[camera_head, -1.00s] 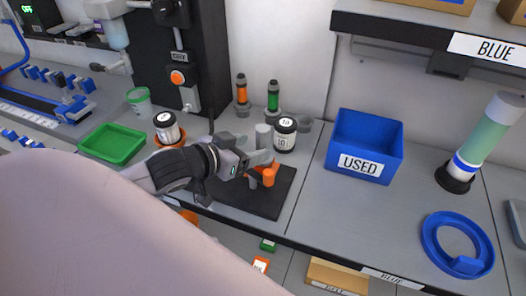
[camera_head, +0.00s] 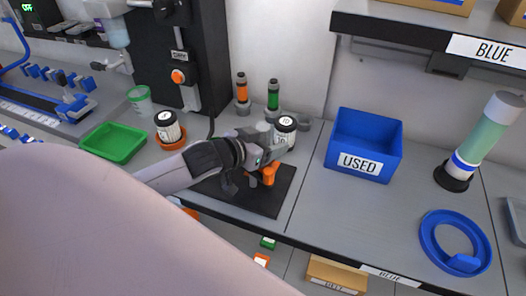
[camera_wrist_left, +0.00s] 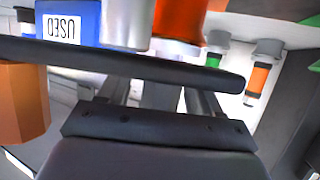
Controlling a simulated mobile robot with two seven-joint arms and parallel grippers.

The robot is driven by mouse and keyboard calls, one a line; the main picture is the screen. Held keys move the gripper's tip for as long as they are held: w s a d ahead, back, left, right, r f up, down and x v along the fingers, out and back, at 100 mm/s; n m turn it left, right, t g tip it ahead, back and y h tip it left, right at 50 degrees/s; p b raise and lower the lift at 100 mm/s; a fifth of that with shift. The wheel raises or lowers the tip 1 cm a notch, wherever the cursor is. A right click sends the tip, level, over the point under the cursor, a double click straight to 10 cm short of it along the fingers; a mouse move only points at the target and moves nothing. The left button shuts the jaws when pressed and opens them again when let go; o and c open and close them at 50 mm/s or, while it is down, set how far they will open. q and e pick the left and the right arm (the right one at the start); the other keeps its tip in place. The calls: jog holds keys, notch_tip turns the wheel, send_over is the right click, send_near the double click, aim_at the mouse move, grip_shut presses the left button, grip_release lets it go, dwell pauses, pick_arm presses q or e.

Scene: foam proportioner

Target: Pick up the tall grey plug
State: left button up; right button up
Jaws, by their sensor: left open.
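In the left wrist view a pale grey cylinder (camera_wrist_left: 126,24), seemingly the plug, is cut off by the top edge, beside a red-orange part (camera_wrist_left: 180,18). My left gripper (camera_head: 277,155) is open above the mat, close to the plug and to an orange piece (camera_head: 267,175). Whether the plug is between the fingers cannot be told. My right gripper is not in view.
Two small bottles, orange (camera_head: 241,90) and green (camera_head: 273,96), are at the wall. A blue USED bin (camera_head: 365,145) stands to the right, a green tray (camera_head: 114,142) to the left.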

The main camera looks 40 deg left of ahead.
pick_arm(q)
jog(key=c, duration=1.1)
jog(key=shift+r, duration=0.1)
